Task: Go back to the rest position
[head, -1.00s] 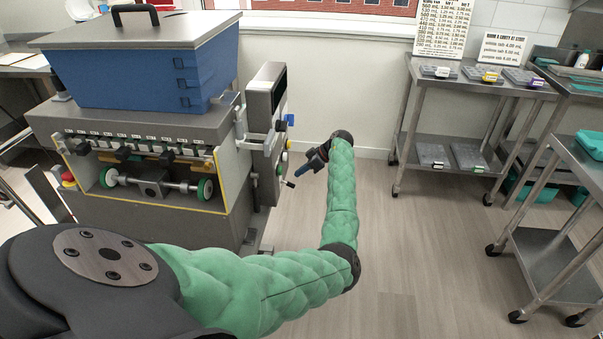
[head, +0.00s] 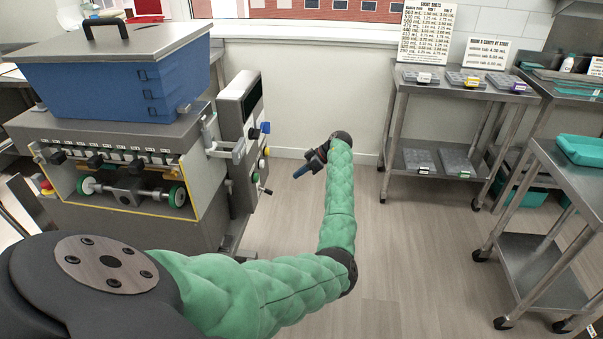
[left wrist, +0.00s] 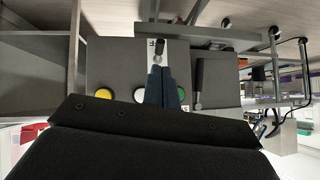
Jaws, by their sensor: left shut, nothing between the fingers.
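My left gripper (head: 302,172) is at the end of my green-sleeved left arm, to the right of the depositor and apart from it in the head view. Its blue fingers (left wrist: 162,86) are together and empty in the left wrist view, pointing toward the depositor's control side. The depositor (head: 130,165) is a grey machine with a blue lidded hopper (head: 110,80) on top. Its control box (head: 240,115) has coloured buttons and a small lever. In the left wrist view a yellow button (left wrist: 103,94) and a black-handled lever (left wrist: 199,78) show near the fingers. My right gripper is not in view.
A steel cart (head: 455,88) with several mould boxes and two printed signs stands at the back right. Another steel cart (head: 580,180) with a teal case (head: 585,149) is at the right edge. The floor between depositor and carts is clear.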

